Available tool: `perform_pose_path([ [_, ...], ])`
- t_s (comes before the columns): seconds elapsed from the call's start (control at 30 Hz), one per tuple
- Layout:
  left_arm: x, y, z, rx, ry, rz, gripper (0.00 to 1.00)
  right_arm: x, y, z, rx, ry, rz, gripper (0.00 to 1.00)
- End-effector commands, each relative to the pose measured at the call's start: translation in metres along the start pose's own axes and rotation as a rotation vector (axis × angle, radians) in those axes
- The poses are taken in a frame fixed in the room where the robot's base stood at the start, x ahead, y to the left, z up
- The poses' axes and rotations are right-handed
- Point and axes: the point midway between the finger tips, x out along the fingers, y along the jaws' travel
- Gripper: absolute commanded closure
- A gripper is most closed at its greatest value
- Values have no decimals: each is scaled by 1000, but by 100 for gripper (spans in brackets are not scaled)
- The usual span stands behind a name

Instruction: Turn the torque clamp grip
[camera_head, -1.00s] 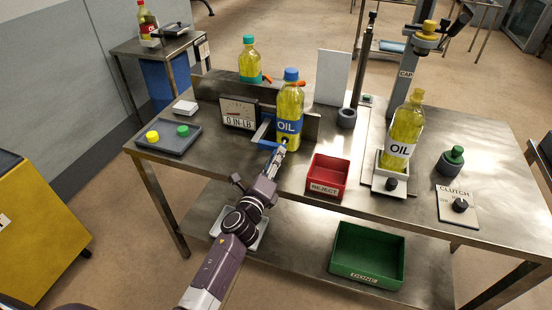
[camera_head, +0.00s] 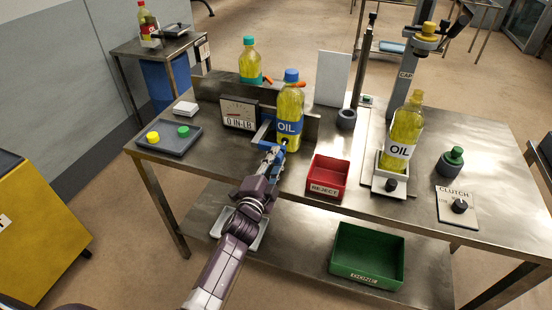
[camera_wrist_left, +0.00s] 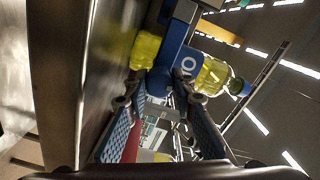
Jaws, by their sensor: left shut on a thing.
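The torque clamp stands on the steel table and holds a yellow oil bottle (camera_head: 290,103) with a blue cap, upright. A gauge (camera_head: 239,114) beside it reads "0 IN-LB". The clamp's blue grip (camera_head: 281,151) is at the bottle's front, partly hidden by my left gripper (camera_head: 273,155). My left gripper is shut on the blue grip. In the left wrist view the blue grip (camera_wrist_left: 160,80) is between the fingertips, with the bottle (camera_wrist_left: 213,76) just beyond. My right gripper is not in view.
A red REJECT bin (camera_head: 327,179) stands just right of my gripper. A dark tray (camera_head: 168,136) with yellow and green caps is at the left. Another oil bottle (camera_head: 404,130) stands in a white holder at the right. A clutch panel (camera_head: 457,206) lies at the right edge.

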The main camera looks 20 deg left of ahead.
Motion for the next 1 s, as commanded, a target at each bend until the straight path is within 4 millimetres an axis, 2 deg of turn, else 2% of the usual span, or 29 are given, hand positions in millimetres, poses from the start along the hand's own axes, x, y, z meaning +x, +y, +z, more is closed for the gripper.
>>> perform_pose_path([
  [0.6,1,-2,0,-550,0,-1,100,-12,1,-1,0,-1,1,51],
  [1.0,1,-3,-1,-734,3,-3,100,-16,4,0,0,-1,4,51],
])
